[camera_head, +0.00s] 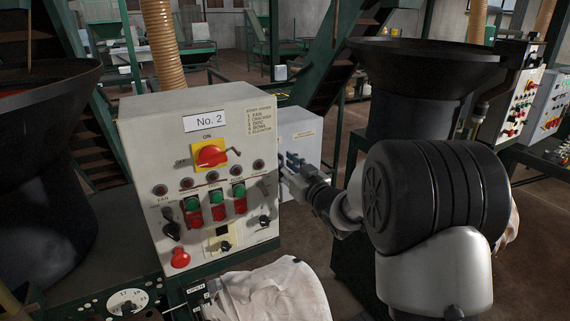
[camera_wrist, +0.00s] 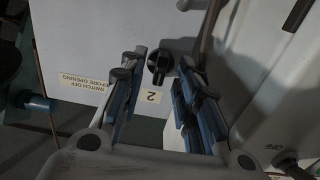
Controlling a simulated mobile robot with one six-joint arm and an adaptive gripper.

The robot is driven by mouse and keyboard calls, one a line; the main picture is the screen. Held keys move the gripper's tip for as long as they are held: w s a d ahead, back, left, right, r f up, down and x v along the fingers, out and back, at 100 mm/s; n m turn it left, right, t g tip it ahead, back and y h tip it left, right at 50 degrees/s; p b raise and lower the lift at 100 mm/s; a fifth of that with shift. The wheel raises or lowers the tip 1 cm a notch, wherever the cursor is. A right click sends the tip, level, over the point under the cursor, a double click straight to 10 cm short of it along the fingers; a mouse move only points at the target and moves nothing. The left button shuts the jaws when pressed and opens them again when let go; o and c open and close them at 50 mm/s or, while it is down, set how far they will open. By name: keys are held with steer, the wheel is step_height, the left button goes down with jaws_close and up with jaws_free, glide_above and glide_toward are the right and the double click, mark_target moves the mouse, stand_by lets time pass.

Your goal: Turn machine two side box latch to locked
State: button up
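The No. 2 machine's control box (camera_head: 205,170) stands left of centre in the head view. A grey side box (camera_head: 303,130) shows behind its right edge, and its pale face (camera_wrist: 85,40) fills much of the wrist view. A black latch knob (camera_wrist: 159,66) sits on that face beside a "2" label (camera_wrist: 150,97); its bar runs roughly up and down in the wrist picture. The latch is hidden in the head view. My gripper (camera_head: 287,164) is at the control box's right side. In the wrist view my gripper (camera_wrist: 163,70) is open, its blue-padded fingers either side of the knob; contact is unclear.
A "switch off before opening" label (camera_wrist: 83,85) is on the side box. The control box carries a red rotary switch (camera_head: 210,154) and several buttons. A dark hopper (camera_head: 425,70) stands behind my arm.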

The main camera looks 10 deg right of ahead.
steer(key=shift+w, duration=0.1)
steer(key=shift+c, duration=0.4)
jaws_close()
